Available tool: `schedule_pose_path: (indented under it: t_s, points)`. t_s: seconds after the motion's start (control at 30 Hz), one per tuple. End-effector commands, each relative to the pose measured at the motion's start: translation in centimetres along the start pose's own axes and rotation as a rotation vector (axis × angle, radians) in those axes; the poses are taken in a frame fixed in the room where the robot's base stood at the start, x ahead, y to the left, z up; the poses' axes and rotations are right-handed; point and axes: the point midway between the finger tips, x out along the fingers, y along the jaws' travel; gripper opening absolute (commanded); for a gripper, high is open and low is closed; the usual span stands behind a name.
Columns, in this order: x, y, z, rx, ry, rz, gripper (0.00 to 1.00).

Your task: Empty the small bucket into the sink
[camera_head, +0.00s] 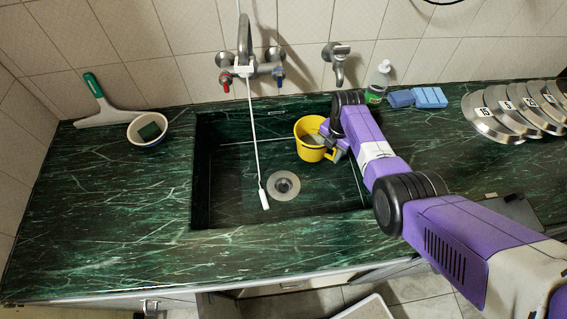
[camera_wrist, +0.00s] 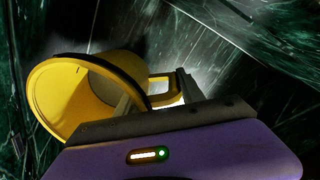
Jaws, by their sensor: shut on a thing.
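The small yellow bucket (camera_head: 309,153) is inside the right part of the dark green marble sink (camera_head: 232,190). In the head view its opening faces up toward the camera, and something greyish shows inside; I cannot tell whether it is water. My gripper (camera_head: 334,142) is at the bucket's right side, shut on its handle. In the wrist view the bucket (camera_wrist: 75,95) lies at the left with its mouth toward the camera and its handle (camera_wrist: 163,88) by the fingers of my gripper (camera_wrist: 157,92). Whether the bucket touches the sink floor is unclear.
A drain (camera_head: 284,186) is below. A bowl (camera_head: 148,130) and squeegee (camera_head: 104,108) are left. A soap bottle (camera_head: 377,84), blue sponges (camera_head: 428,97) and metal lids (camera_head: 497,115) are right.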

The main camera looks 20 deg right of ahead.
Motion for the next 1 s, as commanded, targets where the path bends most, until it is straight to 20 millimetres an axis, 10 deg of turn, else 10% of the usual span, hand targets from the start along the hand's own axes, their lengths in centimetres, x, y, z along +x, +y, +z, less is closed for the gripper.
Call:
schedule_pose_path:
  t_s: [1.0]
  points:
    - [-2.4, 0.1, -1.8, -0.034, -0.281, 0.028, 0.0]
